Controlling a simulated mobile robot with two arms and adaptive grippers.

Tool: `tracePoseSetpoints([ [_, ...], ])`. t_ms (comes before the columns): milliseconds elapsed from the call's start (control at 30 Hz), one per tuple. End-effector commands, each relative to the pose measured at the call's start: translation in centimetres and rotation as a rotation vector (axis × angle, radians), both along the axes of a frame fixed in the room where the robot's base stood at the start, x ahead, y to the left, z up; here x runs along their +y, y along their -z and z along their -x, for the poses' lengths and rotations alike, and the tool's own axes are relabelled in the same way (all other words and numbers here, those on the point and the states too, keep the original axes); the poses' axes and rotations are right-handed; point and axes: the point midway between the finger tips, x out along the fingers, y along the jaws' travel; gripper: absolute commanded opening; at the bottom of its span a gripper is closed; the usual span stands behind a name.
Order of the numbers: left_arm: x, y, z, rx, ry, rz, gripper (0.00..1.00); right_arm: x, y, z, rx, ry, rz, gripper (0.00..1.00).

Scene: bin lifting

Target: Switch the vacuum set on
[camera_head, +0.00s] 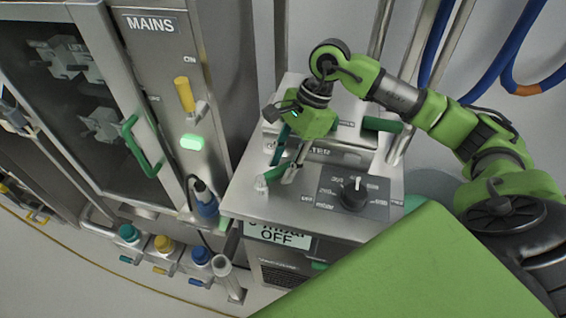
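The vacuum set is a grey metal box (240,198) in the middle of the head view. Its display (280,235) reads OFF below a partly blurred mbar figure. A black rotary knob (354,192) sits on a dark panel on its top. A small pale fitting (261,184) stands at the top's left side. My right gripper (281,171) points down over the top, between this fitting and the knob. Its fingers look apart, with nothing seen between them. I cannot tell whether it touches the box. My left gripper is not in view.
A MAINS panel (150,60) with a yellow lever (184,94) and lit green button (192,142) stands left, beside a glass-door cabinet with a green handle (140,145). Colored connectors (163,245) line the lower left. Blue hoses (512,50) hang at upper right.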

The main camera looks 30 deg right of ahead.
Motion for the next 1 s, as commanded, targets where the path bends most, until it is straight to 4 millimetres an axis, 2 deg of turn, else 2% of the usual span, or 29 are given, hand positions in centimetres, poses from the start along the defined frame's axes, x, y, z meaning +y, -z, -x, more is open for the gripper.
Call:
tracePoseSetpoints([
  [167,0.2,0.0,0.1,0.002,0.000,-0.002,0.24,-0.1,-0.2,0.0,0.001,0.001,0.000,0.32],
  [267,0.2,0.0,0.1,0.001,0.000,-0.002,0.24,-0.5,-1.0,0.0,0.000,0.001,0.001,0.32],
  [700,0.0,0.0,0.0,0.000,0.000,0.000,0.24,-3.8,-9.1,0.0,-0.003,0.001,0.001,0.32],
  [833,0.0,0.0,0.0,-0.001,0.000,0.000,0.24,-4.4,-10.4,0.0,-0.001,0.001,0.001,0.32],
  [1000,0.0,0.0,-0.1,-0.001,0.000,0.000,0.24,-4.6,-11.1,0.0,0.000,0.000,0.000,0.32],
])
